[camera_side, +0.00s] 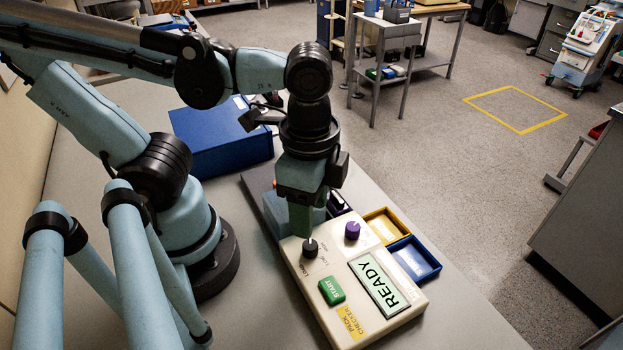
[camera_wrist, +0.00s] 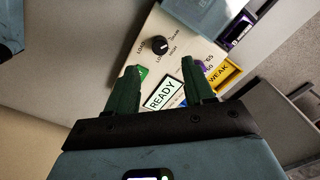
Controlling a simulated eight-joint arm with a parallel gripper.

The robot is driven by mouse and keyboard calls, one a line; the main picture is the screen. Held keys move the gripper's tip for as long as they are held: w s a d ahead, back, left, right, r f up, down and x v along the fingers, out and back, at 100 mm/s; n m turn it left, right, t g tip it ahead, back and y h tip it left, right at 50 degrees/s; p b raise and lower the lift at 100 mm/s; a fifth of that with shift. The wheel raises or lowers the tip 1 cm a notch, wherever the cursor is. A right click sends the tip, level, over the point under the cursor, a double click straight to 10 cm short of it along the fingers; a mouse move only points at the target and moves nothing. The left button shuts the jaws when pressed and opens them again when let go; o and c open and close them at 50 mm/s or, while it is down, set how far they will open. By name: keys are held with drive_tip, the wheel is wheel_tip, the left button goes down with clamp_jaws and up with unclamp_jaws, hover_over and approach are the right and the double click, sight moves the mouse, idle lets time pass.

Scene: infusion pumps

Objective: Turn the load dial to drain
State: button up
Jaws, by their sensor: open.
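The load dial (camera_side: 310,248) is a black round knob on the cream pump panel (camera_side: 300,275), beside the printed word LOAD. It also shows in the wrist view (camera_wrist: 159,45), with small scale words around it and a pale mark whose exact direction I cannot read. My gripper (camera_side: 301,232) has green fingers pointing down behind and above the dial in the side view. In the wrist view my gripper (camera_wrist: 160,72) is open and empty, with the dial beyond the fingertips near the gap. I see no contact with the dial.
The panel also carries a purple knob (camera_side: 352,230), a green START button (camera_side: 332,291) and a READY display (camera_side: 379,283). A yellow tray (camera_side: 385,212) and a blue tray (camera_side: 432,268) sit beside it. A blue box (camera_side: 220,145) stands behind. The bench front is clear.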

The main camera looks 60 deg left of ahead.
drive_tip(key=shift+r, duration=2.35)
drive_tip(key=w+a+f+n+t, duration=0.2)
drive_tip(key=w+a+n+t, duration=0.5)
drive_tip(key=w+a+n, duration=0.2)
drive_tip(key=shift+w+a+f+n, duration=0.2)
drive_tip(key=shift+w+f+n, duration=0.1)
drive_tip(key=shift+w, duration=0.85)
